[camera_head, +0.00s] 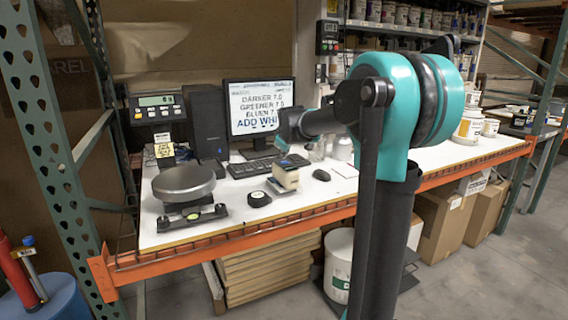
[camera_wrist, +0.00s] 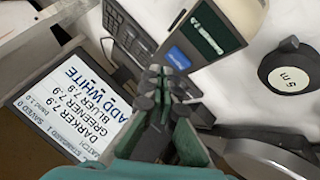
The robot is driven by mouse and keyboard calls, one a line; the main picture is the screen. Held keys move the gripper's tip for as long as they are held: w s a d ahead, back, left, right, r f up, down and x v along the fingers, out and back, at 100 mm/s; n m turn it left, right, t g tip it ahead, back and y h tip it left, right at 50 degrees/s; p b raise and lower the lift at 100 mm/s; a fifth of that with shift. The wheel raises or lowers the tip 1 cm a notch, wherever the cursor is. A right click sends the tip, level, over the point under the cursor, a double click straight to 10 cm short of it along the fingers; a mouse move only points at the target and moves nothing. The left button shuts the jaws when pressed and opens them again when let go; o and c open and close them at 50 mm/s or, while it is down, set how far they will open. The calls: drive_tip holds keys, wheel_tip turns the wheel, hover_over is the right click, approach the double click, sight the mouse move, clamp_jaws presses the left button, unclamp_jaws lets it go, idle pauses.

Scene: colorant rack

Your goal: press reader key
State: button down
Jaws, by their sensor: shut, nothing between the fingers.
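The reader (camera_head: 285,178) is a small cream block with a dark sloping top on the white bench, in front of the keyboard. In the wrist view its dark top face (camera_wrist: 208,32) shows a small display and a blue key (camera_wrist: 179,57). My gripper (camera_wrist: 158,75) is shut and empty. In the wrist view its fingertips appear just left of and below the blue key; I cannot tell whether they touch it. In the head view my gripper (camera_head: 283,142) is small and dark above the reader. The monitor (camera_head: 259,107) reads "DARKER", "GREENER", "BLUER" and "ADD WHITE" in the wrist view (camera_wrist: 88,104).
A keyboard (camera_head: 252,166) lies behind the reader. A black tape measure (camera_head: 259,199) lies at its left front and a mouse (camera_head: 321,175) at its right. A scale with a round grey pan (camera_head: 184,182) stands at the left. Bare bench lies in front of the mouse.

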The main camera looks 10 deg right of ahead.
sight(284, 162)
drive_tip(key=shift+f, duration=0.15)
idle(0.5)
drive_tip(key=shift+f, duration=0.3)
drive_tip(key=shift+f, duration=0.3)
idle(0.7)
drive_tip(key=shift+r, duration=0.75)
drive_tip(key=shift+r, duration=0.1)
drive_tip(key=shift+r, duration=2.4)
drive_tip(key=shift+s, duration=0.1)
